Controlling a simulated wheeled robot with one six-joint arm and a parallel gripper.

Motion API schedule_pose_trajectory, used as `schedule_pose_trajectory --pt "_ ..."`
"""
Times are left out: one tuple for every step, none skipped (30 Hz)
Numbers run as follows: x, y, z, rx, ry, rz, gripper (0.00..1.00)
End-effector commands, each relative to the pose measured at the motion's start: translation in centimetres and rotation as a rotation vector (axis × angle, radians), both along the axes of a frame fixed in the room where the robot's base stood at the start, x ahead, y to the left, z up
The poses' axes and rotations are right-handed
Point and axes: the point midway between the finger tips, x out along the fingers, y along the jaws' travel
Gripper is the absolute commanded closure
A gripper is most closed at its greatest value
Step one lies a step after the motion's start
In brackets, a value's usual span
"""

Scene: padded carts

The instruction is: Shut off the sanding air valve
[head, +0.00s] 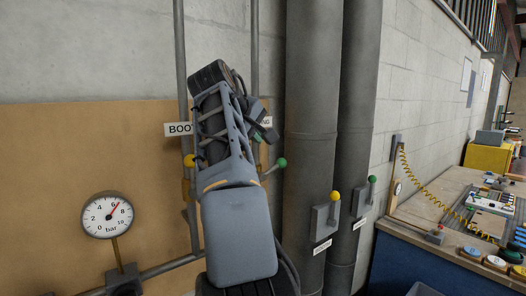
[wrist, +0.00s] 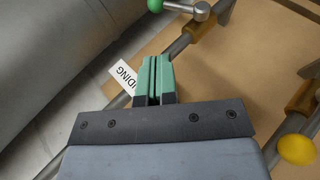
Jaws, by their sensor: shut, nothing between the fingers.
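The sanding valve has a metal lever with a green ball (wrist: 155,5) at the top of the wrist view and a brass-coloured body (wrist: 207,18). In the head view, its green ball (head: 281,162) sticks out up and to the right at an angle from its pipe. A white label reading "NDING" (wrist: 125,76) is partly behind my fingers. My gripper (wrist: 154,62) is shut and empty, with green fingers pointing toward the valve; the green ball appears beyond the tips, apart from them. My arm hides much of the valve in the head view.
A neighbouring pipe, label "BOO...", has a yellow-ball valve (head: 189,160), whose ball also shows in the wrist view (wrist: 297,149). Thick dark pipes carry plates with yellow (head: 335,196) and green (head: 373,180) levers. A gauge (head: 107,215) hangs left; a cluttered workbench (head: 440,200) stands right.

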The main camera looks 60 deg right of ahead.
Motion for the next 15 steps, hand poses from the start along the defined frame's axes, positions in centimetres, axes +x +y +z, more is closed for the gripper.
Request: schedule_pose_trajectory --pt "-0.2 -0.6 -0.3 -0.002 0.002 -0.009 1.00" --pt "-0.3 -0.9 -0.4 -0.003 0.003 -0.011 1.00" --pt "-0.4 -1.4 -0.8 -0.003 0.005 -0.015 1.00" --pt "-0.4 -1.9 -1.1 -0.002 0.005 -0.016 1.00" --pt "-0.4 -2.3 -1.5 -0.002 0.006 -0.017 1.00" --pt "-0.3 -2.9 -1.9 -0.001 0.005 -0.018 1.00" --pt "-0.3 -3.4 -2.3 -0.001 0.005 -0.017 1.00" --pt "-0.3 -3.8 -2.7 0.000 0.005 -0.018 1.00" --pt "-0.3 -4.5 -3.1 -0.002 0.005 -0.019 1.00" --pt "-0.2 -4.9 -3.4 -0.001 0.005 -0.019 1.00" --pt "-0.2 -5.4 -3.8 -0.001 0.005 -0.017 1.00" --pt "-0.1 -5.9 -4.3 0.000 0.004 -0.018 1.00" --pt "-0.1 -6.4 -4.6 -0.001 0.003 -0.017 1.00" --pt "0.0 -6.8 -4.9 0.000 0.004 -0.017 1.00" --pt "0.1 -7.3 -5.3 -0.001 0.004 -0.015 1.00"
